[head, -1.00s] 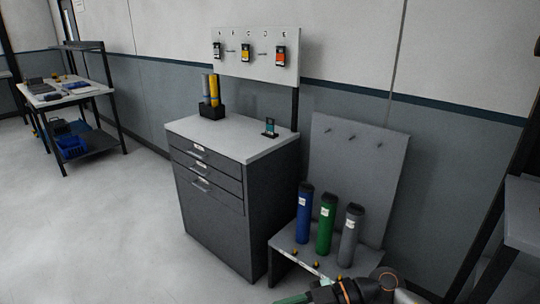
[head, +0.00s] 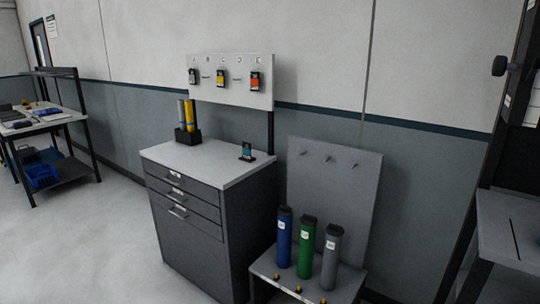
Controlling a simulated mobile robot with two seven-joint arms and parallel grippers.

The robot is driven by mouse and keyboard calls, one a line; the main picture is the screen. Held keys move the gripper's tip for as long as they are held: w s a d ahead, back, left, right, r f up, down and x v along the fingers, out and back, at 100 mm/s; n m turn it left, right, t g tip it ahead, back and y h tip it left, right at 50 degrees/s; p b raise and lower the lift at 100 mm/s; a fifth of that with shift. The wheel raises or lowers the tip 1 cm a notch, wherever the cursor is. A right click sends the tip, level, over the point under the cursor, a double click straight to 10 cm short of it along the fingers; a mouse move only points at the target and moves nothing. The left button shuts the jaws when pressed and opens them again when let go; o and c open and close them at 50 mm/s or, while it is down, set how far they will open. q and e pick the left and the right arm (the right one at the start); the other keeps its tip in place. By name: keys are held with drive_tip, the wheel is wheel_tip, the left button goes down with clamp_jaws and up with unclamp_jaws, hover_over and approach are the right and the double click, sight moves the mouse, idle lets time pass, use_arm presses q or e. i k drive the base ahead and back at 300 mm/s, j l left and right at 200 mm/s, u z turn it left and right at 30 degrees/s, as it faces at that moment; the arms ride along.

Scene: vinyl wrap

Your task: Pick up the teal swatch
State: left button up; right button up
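The teal swatch (head: 247,151) stands upright in a small dark holder on the right part of the cabinet top (head: 208,158). It is small in the head view, with a dark upper part and a teal face. Neither of my grippers shows in the head view now, so nothing of mine is seen near the swatch.
A holder with grey and yellow rolls (head: 187,134) stands at the cabinet's back left. A board (head: 231,68) with hanging swatches rises behind. Blue, green and grey tubes (head: 306,246) stand on a low stand at right. Open floor (head: 95,245) lies left of the cabinet.

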sight(246, 152)
drive_tip(key=i+j+z, duration=0.2)
drive_tip(key=z, duration=0.2)
drive_tip(key=i+j+z, duration=0.2)
drive_tip(key=j+z, duration=0.25)
drive_tip(key=i+j+z, duration=0.1)
drive_tip(key=j, duration=0.3)
drive_tip(key=i+j+z, duration=0.1)
drive_tip(key=j, duration=0.35)
drive_tip(key=i+j+z, duration=0.1)
drive_tip(key=j, duration=0.35)
drive_tip(key=i+j+z, duration=0.1)
drive_tip(key=j, duration=0.35)
drive_tip(key=i, duration=0.1)
